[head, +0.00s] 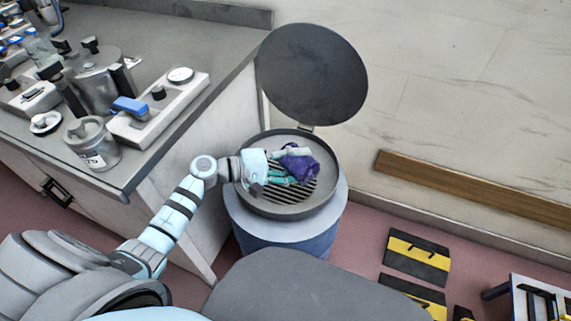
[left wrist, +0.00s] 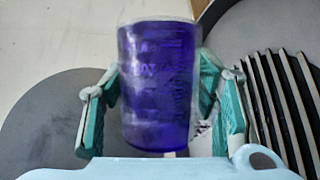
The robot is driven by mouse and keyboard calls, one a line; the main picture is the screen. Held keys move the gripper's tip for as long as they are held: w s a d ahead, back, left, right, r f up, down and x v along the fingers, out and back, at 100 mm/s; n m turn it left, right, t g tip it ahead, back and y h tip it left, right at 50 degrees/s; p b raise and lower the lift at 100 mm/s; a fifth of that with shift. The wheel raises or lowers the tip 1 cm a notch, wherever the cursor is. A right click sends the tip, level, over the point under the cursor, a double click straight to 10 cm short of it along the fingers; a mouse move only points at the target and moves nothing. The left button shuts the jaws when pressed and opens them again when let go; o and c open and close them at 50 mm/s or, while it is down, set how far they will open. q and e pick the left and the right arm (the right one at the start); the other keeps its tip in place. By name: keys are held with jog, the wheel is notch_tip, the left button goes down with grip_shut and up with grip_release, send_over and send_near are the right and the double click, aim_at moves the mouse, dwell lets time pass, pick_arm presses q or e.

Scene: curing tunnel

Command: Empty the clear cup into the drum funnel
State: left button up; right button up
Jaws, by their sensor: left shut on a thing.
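The clear cup (left wrist: 160,85) holds a deep purple content, with a clear band at its upper end in the left wrist view. My left gripper (head: 285,175) is shut on the cup, with a teal-padded finger on each side of it. In the head view the purple of the cup (head: 300,163) shows above the drum funnel (head: 247,201), a round grey pan with a slotted grate on a blue drum. I cannot tell the cup's exact tilt, and no stream shows. My right gripper is not in view.
The funnel's round dark lid (head: 312,75) stands open behind it. A grey bench (head: 220,40) with a lidded jar (head: 92,143), a balance-like device (head: 160,110) and metal vessels is at left. Yellow-black blocks (head: 416,257) lie on the floor at right.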

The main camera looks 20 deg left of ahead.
pick_arm(q)
jog(key=shift+r, duration=0.1)
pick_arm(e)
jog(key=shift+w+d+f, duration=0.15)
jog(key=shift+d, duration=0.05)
pick_arm(q)
jog(key=shift+w+a+n, duration=0.1)
jog(key=shift+n, duration=0.2)
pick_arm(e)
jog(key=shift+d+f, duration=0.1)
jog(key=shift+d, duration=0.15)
pick_arm(q)
jog(key=shift+w+a+r+n+h+b, duration=0.1)
jog(key=shift+a+r+n+h+b, duration=0.25)
jog(key=shift+n+b, duration=0.3)
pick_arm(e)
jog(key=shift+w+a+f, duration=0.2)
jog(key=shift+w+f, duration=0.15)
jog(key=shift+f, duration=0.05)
pick_arm(q)
jog(key=shift+n, duration=0.25)
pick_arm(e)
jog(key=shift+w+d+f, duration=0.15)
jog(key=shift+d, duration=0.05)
pick_arm(q)
jog(key=shift+w+b, duration=0.1)
jog(key=shift+b, duration=0.2)
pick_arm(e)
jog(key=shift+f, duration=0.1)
